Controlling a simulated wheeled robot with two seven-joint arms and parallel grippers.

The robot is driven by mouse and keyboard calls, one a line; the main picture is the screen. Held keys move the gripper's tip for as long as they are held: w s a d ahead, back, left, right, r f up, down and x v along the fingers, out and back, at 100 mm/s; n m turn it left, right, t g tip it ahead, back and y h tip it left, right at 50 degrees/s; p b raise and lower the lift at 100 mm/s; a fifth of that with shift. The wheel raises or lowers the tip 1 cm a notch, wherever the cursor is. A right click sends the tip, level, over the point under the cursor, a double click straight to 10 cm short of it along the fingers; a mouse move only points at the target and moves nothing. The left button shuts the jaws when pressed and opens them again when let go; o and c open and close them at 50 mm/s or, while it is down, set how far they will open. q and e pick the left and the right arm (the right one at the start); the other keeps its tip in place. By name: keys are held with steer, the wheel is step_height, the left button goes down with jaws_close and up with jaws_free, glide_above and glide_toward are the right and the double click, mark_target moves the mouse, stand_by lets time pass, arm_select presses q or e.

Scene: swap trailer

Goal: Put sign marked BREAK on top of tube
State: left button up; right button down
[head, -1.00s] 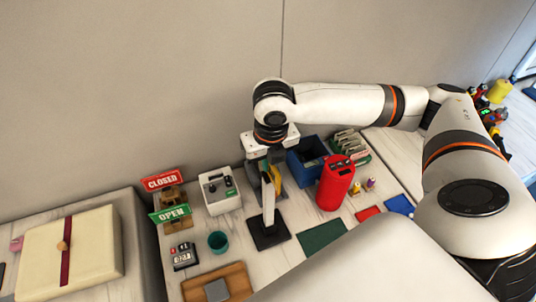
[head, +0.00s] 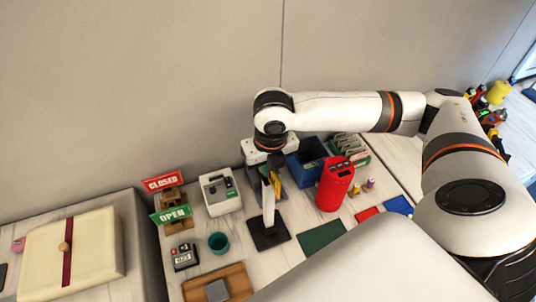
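A white upright tube (head: 268,211) stands on a black square base (head: 269,237) in the middle of the table. My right gripper (head: 270,174) points down at the tube's upper end. A yellow piece (head: 279,178) shows beside the fingers. It may be the BREAK sign, but no lettering is readable. The fingers are small and partly hidden, so I cannot tell whether they are shut on it, or whether it touches the tube. A red CLOSED sign (head: 163,180) and a green OPEN sign (head: 171,214) are on wooden stands at left. My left gripper is not in view.
A white and grey device (head: 220,193) and a teal cup (head: 218,242) stand left of the tube. A blue bin (head: 307,159) and a red canister (head: 335,185) stand to its right. A dark green mat (head: 322,237) lies in front. The wall is close behind.

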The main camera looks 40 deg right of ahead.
stand_by(0.3)
steer(key=c, duration=1)
jaws_free()
steer(key=shift+o, duration=0.2)
step_height(320, 180, up, 3)
steer(key=p, duration=0.3)
steer(key=shift+s+r+p, duration=0.1)
steer(key=shift+s+p, duration=0.05)
steer(key=shift+p, duration=0.2)
steer(key=shift+s+r+p, duration=0.1)
steer(key=shift+r+p, duration=0.2)
steer(key=shift+r, duration=1.1)
steer(key=shift+s+a+r, duration=0.1)
steer(key=shift+s+r, duration=0.05)
steer(key=shift+r, duration=1.25)
